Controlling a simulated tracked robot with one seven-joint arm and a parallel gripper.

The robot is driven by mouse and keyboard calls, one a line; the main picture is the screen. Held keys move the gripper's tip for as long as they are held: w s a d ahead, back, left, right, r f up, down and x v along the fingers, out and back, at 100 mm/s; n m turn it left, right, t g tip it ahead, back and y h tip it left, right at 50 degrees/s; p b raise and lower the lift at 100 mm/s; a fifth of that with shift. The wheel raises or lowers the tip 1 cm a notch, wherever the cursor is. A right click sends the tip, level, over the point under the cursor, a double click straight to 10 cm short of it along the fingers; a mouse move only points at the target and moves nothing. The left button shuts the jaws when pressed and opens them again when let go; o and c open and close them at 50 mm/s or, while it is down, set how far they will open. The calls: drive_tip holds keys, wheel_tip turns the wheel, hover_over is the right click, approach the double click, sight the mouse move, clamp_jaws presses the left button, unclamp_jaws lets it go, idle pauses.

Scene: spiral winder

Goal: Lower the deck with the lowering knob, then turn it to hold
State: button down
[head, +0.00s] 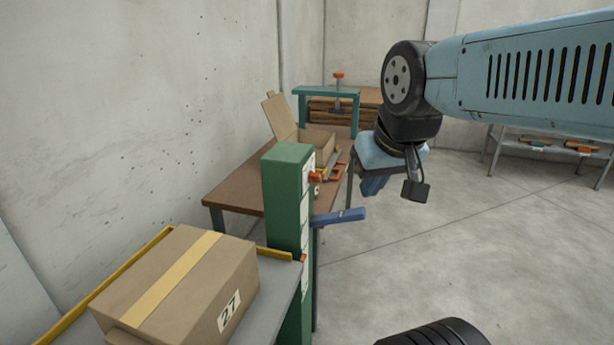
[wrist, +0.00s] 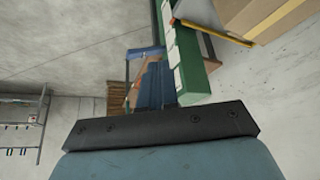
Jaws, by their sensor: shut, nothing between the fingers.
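A green post (head: 288,205) stands at the middle of the head view, with pale labels on its right face. A small orange-red knob (head: 315,177) sits high on that face; I cannot tell if it is the lowering knob. A blue lever (head: 340,217) sticks out to the right below it. The grey deck (head: 282,292) is left of the post and carries a taped carton (head: 185,287) marked 27. My gripper (head: 372,187) is shut and empty, right of the post and apart from the knob in the picture. Its blue fingers (wrist: 154,84) also show in the wrist view, in front of the post.
A brown table (head: 237,187) behind the post holds an open carton (head: 315,145) and tools. A teal press frame (head: 328,92) stands farther back. Yellow rails (head: 108,283) edge the deck. The concrete floor at right is clear; a rack (head: 545,145) stands far right.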

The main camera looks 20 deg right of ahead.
drive_tip(key=c, duration=1.8)
unclamp_jaws()
drive_tip(key=shift+o, duration=1.3)
drive_tip(key=shift+w+f, duration=0.15)
drive_tip(key=shift+w, duration=0.1)
drive_tip(key=o, duration=0.5)
drive_tip(key=w+f+m+g+y, duration=0.1)
drive_tip(key=w, duration=0.1)
drive_tip(key=w+a+f+m+g+y, duration=0.1)
drive_tip(key=w+f, duration=0.1)
drive_tip(key=w+f+m+g+y, duration=0.1)
drive_tip(key=f+g, duration=0.1)
drive_tip(key=shift+w+a, duration=0.35)
drive_tip(key=shift+w, duration=0.05)
drive_tip(key=shift+c, duration=0.2)
drive_tip(key=m+t+y, duration=0.8)
drive_tip(key=m+y, duration=0.4)
drive_tip(key=m, duration=0.1)
approach(321, 179)
drive_tip(key=x, duration=0.9)
drive_tip(key=shift+s+a+r, duration=0.1)
drive_tip(key=shift+a+r, duration=0.1)
drive_tip(key=shift+a, duration=0.1)
clamp_jaws()
